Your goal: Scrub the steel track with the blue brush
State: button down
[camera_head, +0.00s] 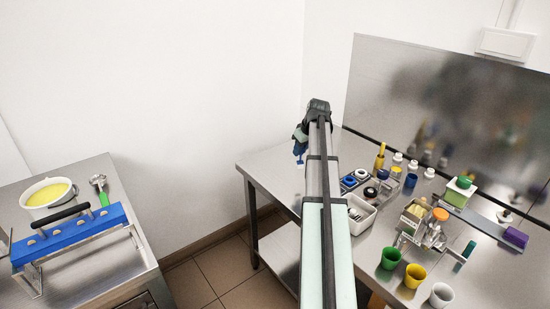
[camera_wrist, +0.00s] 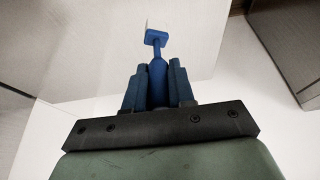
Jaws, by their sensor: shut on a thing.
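My gripper (camera_wrist: 157,88) is shut on the blue brush (camera_wrist: 156,40), seen in the wrist view between two blue fingers. The brush's flat blue head points away from the gripper. In the head view the brush (camera_head: 299,151) hangs below my gripper (camera_head: 300,138), in the air near the back left corner of the right table. A long grey metal strip (camera_head: 482,221) lies at the right of that table and may be the steel track. A purple block (camera_head: 515,238) is at its near end and a green-topped block (camera_head: 460,190) at its far end. The brush is well apart from the strip.
The right steel table (camera_head: 265,172) holds a white bin (camera_head: 362,228), several bottles, a wire rack (camera_head: 412,225) and green, yellow and white cups. A steel panel (camera_head: 450,110) stands behind. The left counter holds a pot (camera_head: 38,200) and a blue-topped frame (camera_head: 70,238).

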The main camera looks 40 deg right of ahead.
jog(key=s+d+r, duration=0.2)
jog(key=s+d, duration=0.9)
jog(key=d, duration=0.1)
jog(key=s+d+r, duration=0.2)
jog(key=s+d, duration=0.9)
jog(key=d, duration=0.1)
jog(key=shift+d+r, duration=0.15)
jog(key=shift+r, duration=0.25)
jog(key=shift+r, duration=0.15)
